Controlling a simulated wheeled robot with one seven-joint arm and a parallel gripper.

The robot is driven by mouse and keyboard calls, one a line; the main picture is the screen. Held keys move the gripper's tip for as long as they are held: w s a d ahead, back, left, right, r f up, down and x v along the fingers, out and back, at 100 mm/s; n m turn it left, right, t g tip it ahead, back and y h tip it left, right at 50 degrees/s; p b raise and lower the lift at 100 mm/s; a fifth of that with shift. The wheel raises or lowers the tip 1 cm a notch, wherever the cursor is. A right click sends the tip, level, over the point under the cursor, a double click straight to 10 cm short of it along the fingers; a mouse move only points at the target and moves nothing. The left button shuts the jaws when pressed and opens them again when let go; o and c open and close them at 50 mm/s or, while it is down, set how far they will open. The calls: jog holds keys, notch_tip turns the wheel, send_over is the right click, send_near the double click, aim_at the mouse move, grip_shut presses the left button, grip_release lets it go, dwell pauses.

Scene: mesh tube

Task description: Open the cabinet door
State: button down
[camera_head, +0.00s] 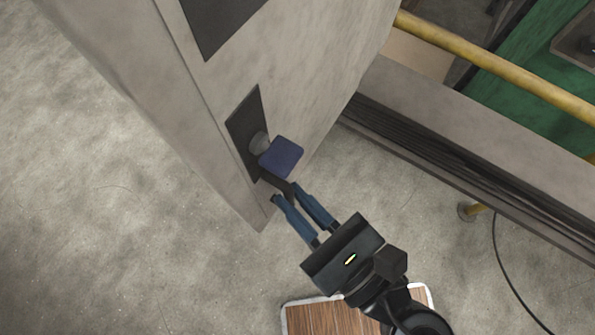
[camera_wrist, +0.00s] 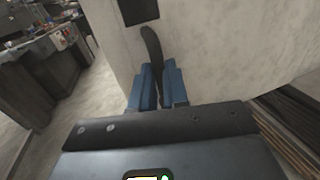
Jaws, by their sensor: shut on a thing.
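The grey cabinet door (camera_head: 285,75) stands upright in the upper middle of the head view, with its long edge facing left. It also fills much of the wrist view (camera_wrist: 225,45). A dark plate (camera_head: 243,120) on it bears a round mount and a dark handle (camera_head: 276,183) with a blue-grey square end. My gripper (camera_head: 286,194) has its blue fingers on either side of the handle's lower end, shut on it. In the wrist view the curved handle (camera_wrist: 152,45) rises from between the fingers (camera_wrist: 158,72). The fingers hide the handle's tip.
A dark panel (camera_head: 218,22) is set higher on the door. A grey beam (camera_head: 470,150) and a yellow rail (camera_head: 500,68) run along the right. Bare concrete floor (camera_head: 100,220) lies open at left. Cluttered counters (camera_wrist: 40,60) stand at left in the wrist view.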

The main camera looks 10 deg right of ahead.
jog(key=shift+w+d, duration=0.3)
jog(key=shift+d, duration=0.55)
jog(key=c, duration=1.1)
grip_release()
jog(key=shift+s+a, duration=0.1)
jog(key=shift+a, duration=0.05)
